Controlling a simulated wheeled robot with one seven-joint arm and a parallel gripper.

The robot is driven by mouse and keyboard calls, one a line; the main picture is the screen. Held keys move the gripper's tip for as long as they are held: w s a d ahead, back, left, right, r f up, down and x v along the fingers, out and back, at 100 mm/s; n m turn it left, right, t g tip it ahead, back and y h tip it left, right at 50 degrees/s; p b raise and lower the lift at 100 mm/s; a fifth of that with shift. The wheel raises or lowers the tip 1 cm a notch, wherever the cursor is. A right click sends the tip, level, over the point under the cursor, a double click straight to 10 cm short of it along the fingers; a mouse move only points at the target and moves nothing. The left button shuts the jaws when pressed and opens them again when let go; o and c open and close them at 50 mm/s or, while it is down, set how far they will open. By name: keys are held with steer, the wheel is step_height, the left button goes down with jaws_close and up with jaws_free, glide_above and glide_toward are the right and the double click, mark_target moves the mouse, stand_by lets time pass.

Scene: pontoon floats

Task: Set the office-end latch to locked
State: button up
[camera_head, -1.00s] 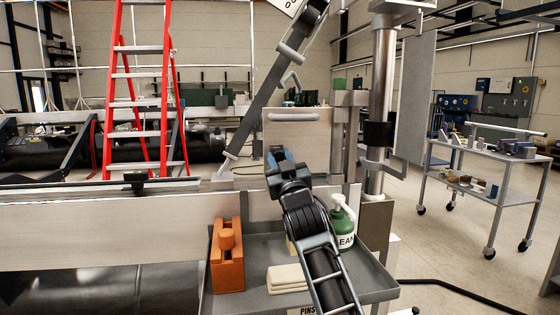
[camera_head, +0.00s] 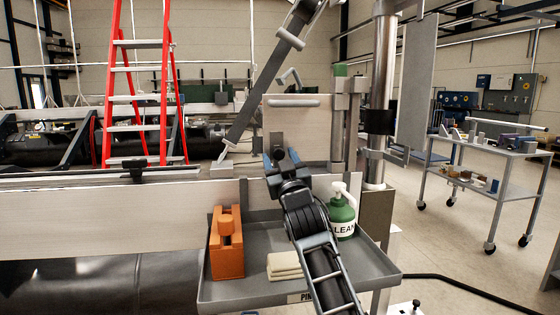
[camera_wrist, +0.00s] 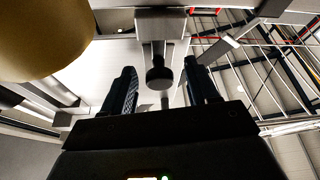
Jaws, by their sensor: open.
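My gripper (camera_head: 281,158) reaches forward over the grey tray in the head view, its two blue fingers apart. In the wrist view my gripper (camera_wrist: 162,88) is open. A round black knob (camera_wrist: 159,75) on a pale bracket (camera_wrist: 160,26) shows between and beyond the fingertips, and nothing is clamped. I cannot tell whether this knob belongs to the office-end latch, or whether that latch is locked. In the head view a black fitting (camera_head: 136,168) sits on the pale rail at left. My arm hides part of the area behind the gripper.
A metal post (camera_head: 377,90) stands right of the gripper. A red ladder (camera_head: 112,90) stands left. A trolley (camera_head: 490,150) stands right, beyond clear floor.

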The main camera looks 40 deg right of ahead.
steer(key=b+v, duration=0.1)
steer(key=v, duration=0.6)
steer(key=shift+s+a, duration=0.25)
steer(key=shift+s, duration=0.05)
steer(key=shift+f, duration=0.15)
